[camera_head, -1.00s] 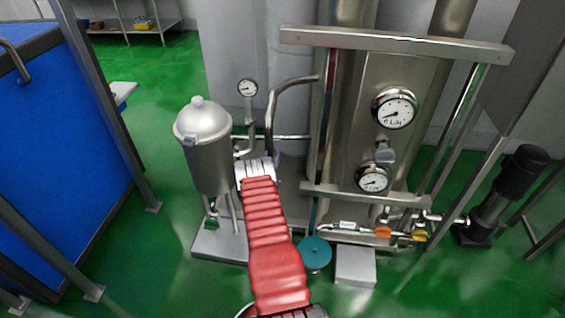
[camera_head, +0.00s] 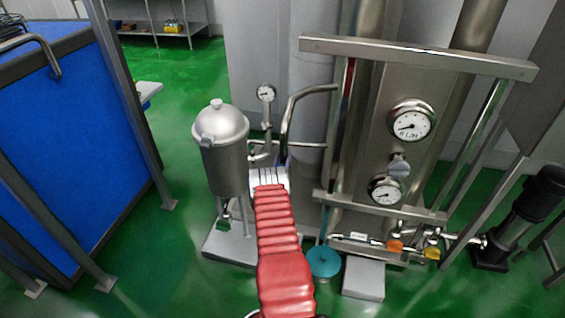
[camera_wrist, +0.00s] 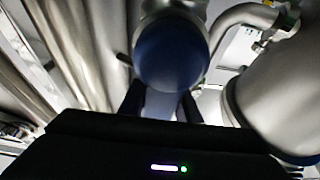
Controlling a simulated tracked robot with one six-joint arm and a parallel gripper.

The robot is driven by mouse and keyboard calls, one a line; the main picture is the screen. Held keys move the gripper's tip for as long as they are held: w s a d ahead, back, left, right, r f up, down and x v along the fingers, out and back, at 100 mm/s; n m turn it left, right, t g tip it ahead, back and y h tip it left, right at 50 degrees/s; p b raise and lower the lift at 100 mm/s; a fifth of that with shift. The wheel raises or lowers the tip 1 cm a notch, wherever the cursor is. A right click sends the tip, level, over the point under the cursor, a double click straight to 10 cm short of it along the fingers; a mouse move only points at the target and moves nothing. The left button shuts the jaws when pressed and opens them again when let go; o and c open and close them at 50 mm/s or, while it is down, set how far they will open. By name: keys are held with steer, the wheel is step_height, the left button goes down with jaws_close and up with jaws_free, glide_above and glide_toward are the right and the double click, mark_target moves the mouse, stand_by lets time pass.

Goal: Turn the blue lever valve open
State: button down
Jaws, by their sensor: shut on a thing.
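In the wrist view, a rounded dark blue part of the lever valve (camera_wrist: 172,62) fills the upper middle. My gripper (camera_wrist: 162,106) is right below it, with a dark finger on each side of a paler bluish piece of the lever. The fingers are shut on it. The lever's full length and the pipe behind it are mostly hidden. In the head view, my red-sleeved arm reaches forward between the steel filter housing and the gauge panel. The fingers and the blue lever are hidden there behind the arm's end.
The steel housing (camera_head: 222,160) stands close left of my arm. The gauge panel (camera_head: 395,150) with its frame stands at right. A teal round part (camera_head: 323,261) and a grey box (camera_head: 364,278) sit low beside the arm. Green floor (camera_head: 150,235) is free at left.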

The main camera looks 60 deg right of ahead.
steer(key=c, duration=1.6)
jaws_free()
steer(key=shift+w+a+f, duration=0.15)
steer(key=shift+o, duration=1.3)
steer(key=v, duration=1.3)
steer(key=shift+s+a+f, duration=0.15)
steer(key=shift+s+a, duration=0.05)
steer(key=shift+a, duration=0.05)
